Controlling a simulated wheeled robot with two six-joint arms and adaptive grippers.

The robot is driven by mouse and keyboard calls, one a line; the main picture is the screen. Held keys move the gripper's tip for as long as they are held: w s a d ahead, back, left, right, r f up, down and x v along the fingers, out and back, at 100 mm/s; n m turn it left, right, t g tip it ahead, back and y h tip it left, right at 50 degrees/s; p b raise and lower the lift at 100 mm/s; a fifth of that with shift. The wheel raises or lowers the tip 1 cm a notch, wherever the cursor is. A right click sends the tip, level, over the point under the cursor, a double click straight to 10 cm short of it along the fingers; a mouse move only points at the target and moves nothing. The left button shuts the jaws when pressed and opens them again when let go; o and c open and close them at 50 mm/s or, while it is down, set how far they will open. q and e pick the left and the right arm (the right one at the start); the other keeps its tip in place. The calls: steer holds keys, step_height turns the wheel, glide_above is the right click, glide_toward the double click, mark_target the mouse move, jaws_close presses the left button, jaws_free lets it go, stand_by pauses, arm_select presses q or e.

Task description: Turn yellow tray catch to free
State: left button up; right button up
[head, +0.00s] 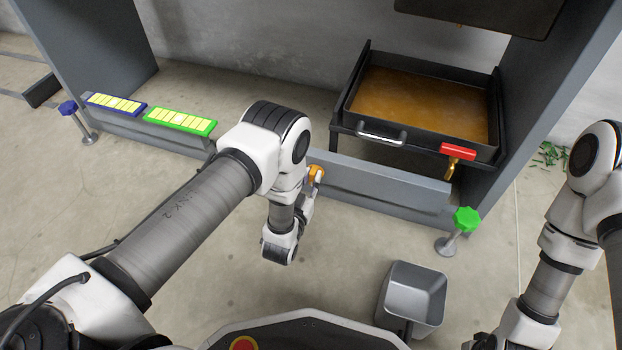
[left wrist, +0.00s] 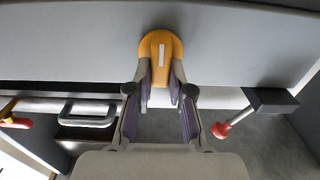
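The yellow-orange catch (left wrist: 161,45) with a white stripe is on the grey front beam of the stand, at the top middle of the left wrist view. In the head view only a small part of the catch (head: 316,173) shows beside my left wrist. My left gripper (left wrist: 161,75) has its two fingers on either side of the catch's lower part, which fills the gap between the fingertips. In the head view my left arm hides most of that gripper. My right arm is at the right edge of the head view, its gripper out of frame.
A black tray (head: 361,91) of brown liquid stands behind the beam (head: 380,187), with a metal handle (head: 381,139) and a red-handled valve (head: 458,152). A grey bin (head: 413,293) stands on the floor at front right. Green and blue knobs (head: 467,218) (head: 68,108) mark the stand's feet.

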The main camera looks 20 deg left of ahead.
arm_select(q)
jaws_close()
arm_select(e)
steer(key=shift+r, duration=0.2)
arm_select(q)
steer(key=shift+a+r+n+p, duration=0.1)
steer(key=shift+r+n+p, duration=0.1)
steer(key=shift+n+p, duration=0.65)
steer(key=n+p, duration=0.3)
steer(key=shift+a+p, duration=0.15)
steer(key=shift+p, duration=0.15)
steer(key=n+p, duration=0.2)
steer(key=n, duration=0.2)
steer(key=f+n+p, duration=0.1)
steer(key=n+p, duration=0.1)
steer(key=n, duration=0.2)
steer(key=n+p, duration=0.2)
steer(key=n, duration=0.3)
steer(key=shift+a+f, duration=0.25)
steer(key=shift+a, duration=0.15)
arm_select(e)
step_height(320, 180, up, 12)
steer(key=s, duration=0.2)
steer(key=shift+s+a+f+g, duration=0.15)
steer(key=shift+s+g, duration=0.1)
steer(key=shift+g, duration=0.15)
arm_select(q)
steer(key=shift+n, duration=0.25)
